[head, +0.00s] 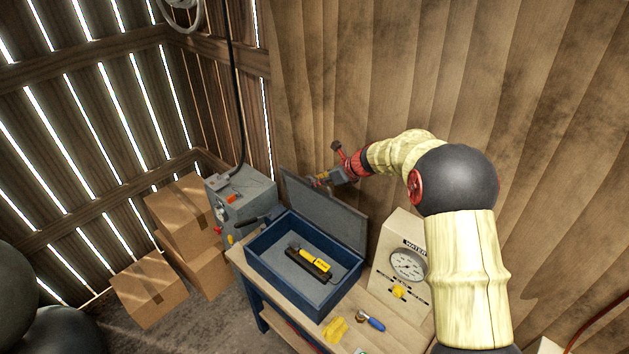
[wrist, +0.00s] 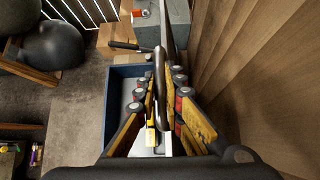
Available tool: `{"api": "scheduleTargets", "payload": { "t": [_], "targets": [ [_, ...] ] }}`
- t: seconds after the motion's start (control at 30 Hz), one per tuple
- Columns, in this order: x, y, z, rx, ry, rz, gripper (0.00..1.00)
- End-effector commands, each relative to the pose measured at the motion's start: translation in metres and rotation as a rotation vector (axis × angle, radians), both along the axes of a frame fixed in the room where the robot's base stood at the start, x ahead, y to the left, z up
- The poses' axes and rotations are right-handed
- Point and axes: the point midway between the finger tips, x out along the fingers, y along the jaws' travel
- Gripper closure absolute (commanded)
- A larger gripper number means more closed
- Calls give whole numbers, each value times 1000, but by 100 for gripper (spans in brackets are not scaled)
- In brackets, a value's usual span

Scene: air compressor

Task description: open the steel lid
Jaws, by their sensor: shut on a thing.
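The steel lid (head: 325,207) is a grey panel standing raised, close to upright, along the back side of the blue box (head: 275,262). My gripper (head: 320,182) is at the upper part of the lid, near its top edge. In the wrist view the lid (wrist: 167,25) shows nearly edge-on. There my gripper (wrist: 161,80) has its yellow fingers on both sides of a dark rounded bar (wrist: 160,100), which looks like the lid's handle, and is shut on it. The box is open, and a yellow and black tool (head: 312,262) lies inside.
A grey machine (head: 240,200) with a lever stands left of the box. A water gauge unit (head: 402,258) stands to the right. Yellow and blue small items (head: 370,322) lie at the workbench front. Cardboard boxes (head: 150,288) stand on the floor at left. A wooden wall (head: 330,80) rises behind.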

Motion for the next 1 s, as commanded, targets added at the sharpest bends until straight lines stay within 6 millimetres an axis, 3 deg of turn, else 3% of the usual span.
{"api": "scheduleTargets", "payload": {
  "t": [0.53,0.57,0.6,0.87,1.0],
  "targets": [
    [2,-3,-3,8,15,2,100],
    [2,-3,-3,8,15,2,90],
    [2,-3,-3,8,15,2,88],
    [3,-3,-2,9,13,2,73],
    [3,-3,-1,8,13,1,72]
  ]
}}
